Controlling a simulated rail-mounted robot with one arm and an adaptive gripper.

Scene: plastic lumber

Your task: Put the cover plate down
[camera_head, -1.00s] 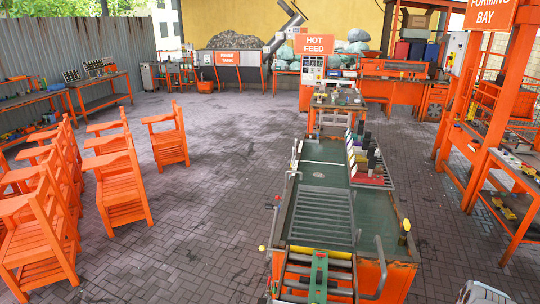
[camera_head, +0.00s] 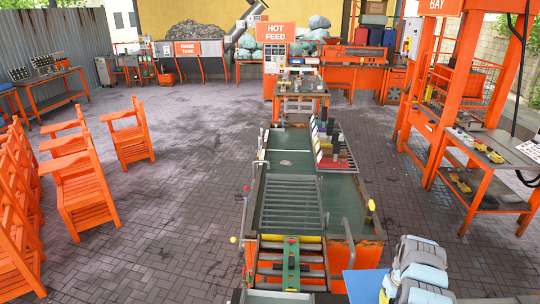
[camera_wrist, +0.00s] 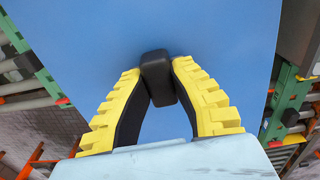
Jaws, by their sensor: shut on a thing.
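The cover plate (camera_wrist: 70,40) is a flat blue sheet with a dark block-like knob (camera_wrist: 157,75); it fills much of the wrist view. My gripper (camera_wrist: 156,72) has yellow ribbed fingers with dark inner pads, shut on the knob from both sides. In the head view a part of the blue cover plate (camera_head: 362,284) shows at the lower right, beside the orange bench. My gripper (camera_head: 384,296) is at its right edge there, mostly cut off by the frame. What lies under the plate is hidden.
A long orange bench with a green top (camera_head: 345,195) and a grey slatted grate (camera_head: 293,203) runs ahead. A rack of coloured pieces (camera_head: 330,145) stands on it. A roller conveyor (camera_head: 290,262) is at its near end. Orange chairs (camera_head: 130,135) stand left; orange shelving (camera_head: 475,165) stands right. Paved floor between is clear.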

